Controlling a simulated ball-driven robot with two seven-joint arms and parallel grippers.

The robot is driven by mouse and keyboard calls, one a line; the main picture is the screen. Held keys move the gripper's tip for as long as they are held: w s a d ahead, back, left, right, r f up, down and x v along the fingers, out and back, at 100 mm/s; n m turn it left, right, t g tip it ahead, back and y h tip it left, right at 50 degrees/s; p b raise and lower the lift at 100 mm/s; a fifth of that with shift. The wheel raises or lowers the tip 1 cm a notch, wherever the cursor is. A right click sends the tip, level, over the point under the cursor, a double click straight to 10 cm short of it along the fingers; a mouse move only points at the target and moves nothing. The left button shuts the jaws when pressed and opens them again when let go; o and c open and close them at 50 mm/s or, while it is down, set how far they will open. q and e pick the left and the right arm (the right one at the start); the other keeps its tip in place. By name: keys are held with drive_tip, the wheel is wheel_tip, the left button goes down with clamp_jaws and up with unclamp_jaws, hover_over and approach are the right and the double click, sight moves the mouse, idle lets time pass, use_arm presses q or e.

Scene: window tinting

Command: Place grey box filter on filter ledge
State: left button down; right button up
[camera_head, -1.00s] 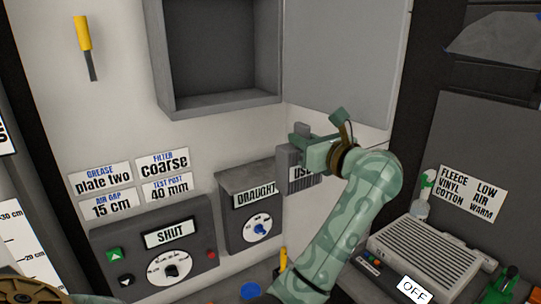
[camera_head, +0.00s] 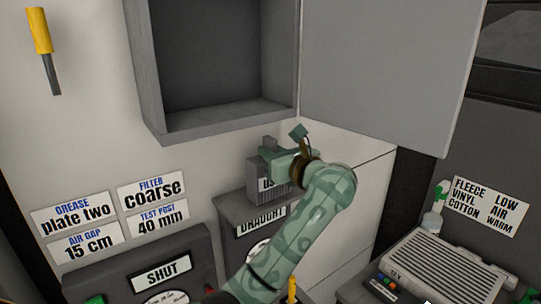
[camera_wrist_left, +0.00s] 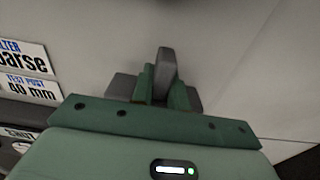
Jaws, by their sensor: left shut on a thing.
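The grey box filter (camera_head: 257,186) has ribs, a partly hidden label and an upright grip on top. My left gripper (camera_head: 275,160) is shut on that grip; in the left wrist view the grip (camera_wrist_left: 165,72) stands between the two green fingers, with the box showing on both sides. The filter is over the flat top of the grey draught box (camera_head: 229,205), against the wall; I cannot tell if it touches that top. No surface is marked as the filter ledge. My right gripper is not in view.
An open grey wall cabinet (camera_head: 150,90) is above, its door (camera_head: 385,70) swung to the right. A shut-labelled control box (camera_head: 90,275) is at lower left. A ribbed grey unit (camera_head: 440,270) and white bottle (camera_head: 432,222) are at right.

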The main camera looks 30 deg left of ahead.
use_arm(q)
drive_tip(key=shift+w, duration=0.15)
drive_tip(key=shift+a, duration=0.15)
drive_tip(key=c, duration=1.8)
unclamp_jaws()
drive_tip(key=shift+f, duration=0.15)
drive_tip(key=o, duration=0.4)
drive_tip(key=shift+o, duration=0.2)
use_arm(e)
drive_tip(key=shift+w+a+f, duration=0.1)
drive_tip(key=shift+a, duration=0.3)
